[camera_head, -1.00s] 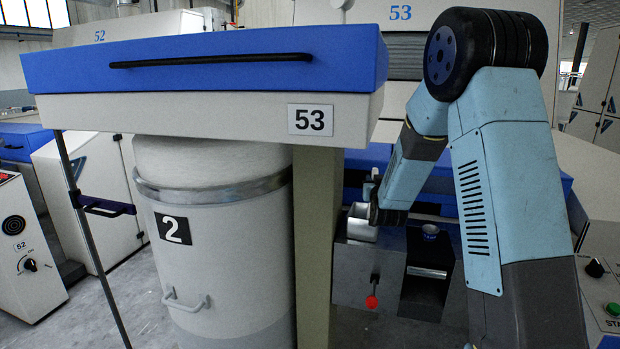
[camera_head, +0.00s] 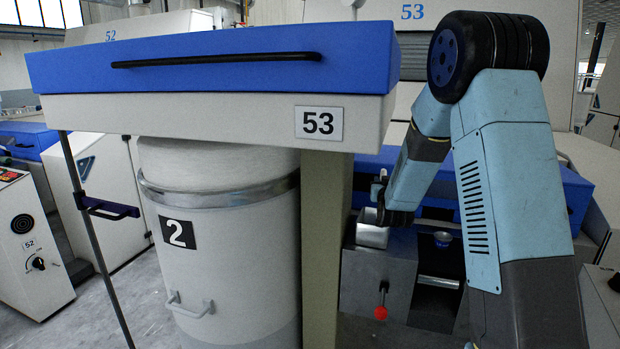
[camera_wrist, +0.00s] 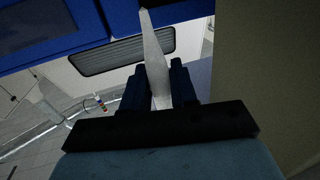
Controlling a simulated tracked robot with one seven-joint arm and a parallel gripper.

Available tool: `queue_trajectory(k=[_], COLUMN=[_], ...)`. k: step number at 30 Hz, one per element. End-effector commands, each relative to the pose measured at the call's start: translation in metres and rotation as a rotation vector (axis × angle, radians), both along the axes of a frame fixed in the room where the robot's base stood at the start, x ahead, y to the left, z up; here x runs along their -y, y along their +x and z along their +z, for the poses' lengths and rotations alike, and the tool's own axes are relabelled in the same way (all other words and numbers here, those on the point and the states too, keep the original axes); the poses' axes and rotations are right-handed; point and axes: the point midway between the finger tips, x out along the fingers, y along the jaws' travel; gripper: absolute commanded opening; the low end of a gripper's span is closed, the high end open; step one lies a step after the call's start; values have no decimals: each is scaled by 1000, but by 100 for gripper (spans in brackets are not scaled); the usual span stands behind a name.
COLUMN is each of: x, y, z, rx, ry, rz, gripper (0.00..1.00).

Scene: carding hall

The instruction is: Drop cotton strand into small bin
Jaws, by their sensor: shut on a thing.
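In the wrist view, a pale tapering cotton strand (camera_wrist: 156,62) stands out between the two dark blue fingers of my gripper (camera_wrist: 160,84), which are shut on it. In the head view, my wrist hides most of the gripper, and a small pale bit shows above it, perhaps the strand. Below and beside my wrist is a small open metallic container (camera_head: 371,235) on a grey box; it may be the small bin. I cannot tell whether the gripper is directly over either one.
A beige post (camera_head: 326,250) stands close left of the container. The blue-and-cream machine ledge marked 53 (camera_head: 345,124) juts out at upper left. A large white can marked 2 (camera_head: 240,240) stands beneath it. A red knob (camera_head: 381,312) hangs at the grey box's front.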

Motion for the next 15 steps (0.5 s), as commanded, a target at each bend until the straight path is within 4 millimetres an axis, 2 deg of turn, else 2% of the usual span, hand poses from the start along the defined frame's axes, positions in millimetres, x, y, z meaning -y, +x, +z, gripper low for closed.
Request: queue_trajectory(k=[12,13,15], x=[0,0,0], y=[0,0,0], z=[-5,-5,-5], rx=[2,2,2], ry=[0,0,0], rz=[0,0,0], gripper=[0,30,37])
